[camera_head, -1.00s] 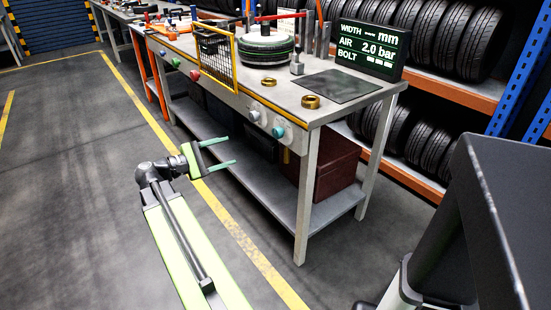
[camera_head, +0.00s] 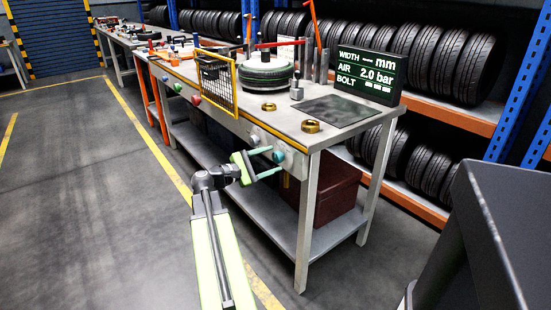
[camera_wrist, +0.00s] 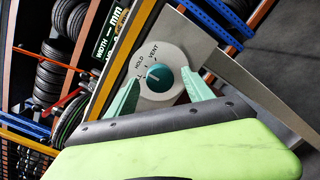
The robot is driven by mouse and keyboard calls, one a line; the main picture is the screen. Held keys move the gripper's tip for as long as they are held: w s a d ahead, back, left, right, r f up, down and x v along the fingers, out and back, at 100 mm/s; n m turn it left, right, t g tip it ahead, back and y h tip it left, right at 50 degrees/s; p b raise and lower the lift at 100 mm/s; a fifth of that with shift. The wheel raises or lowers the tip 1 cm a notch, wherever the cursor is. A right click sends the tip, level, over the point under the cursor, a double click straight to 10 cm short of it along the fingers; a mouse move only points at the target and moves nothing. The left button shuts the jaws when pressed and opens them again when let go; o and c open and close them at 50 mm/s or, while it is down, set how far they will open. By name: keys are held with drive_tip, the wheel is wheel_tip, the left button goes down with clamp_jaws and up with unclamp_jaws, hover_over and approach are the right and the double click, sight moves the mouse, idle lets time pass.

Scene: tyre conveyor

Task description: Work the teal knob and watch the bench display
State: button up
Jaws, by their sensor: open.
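The teal knob (camera_head: 279,156) sits on the bench's front panel near its right corner. In the wrist view the teal knob (camera_wrist: 160,77) is on a round pale dial marked "HOLD" and "VENT"; another label is partly hidden. My gripper (camera_head: 275,160) is open at the panel. Its green fingers (camera_wrist: 162,72) stand on either side of the knob, and I cannot tell if they touch it. The bench display (camera_head: 368,74) stands at the back right of the bench. It reads "AIR 2.0 bar", with dashes for WIDTH and blocks for BOLT.
A pale knob (camera_head: 255,140) is just left of the teal one, and a red knob (camera_head: 196,99) is farther left. A mesh guard (camera_head: 216,83), a tyre (camera_head: 265,73) and brass rings (camera_head: 311,126) are on the bench. Open floor (camera_head: 100,200) lies left.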

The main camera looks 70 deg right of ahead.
drive_tip(key=shift+x, duration=1)
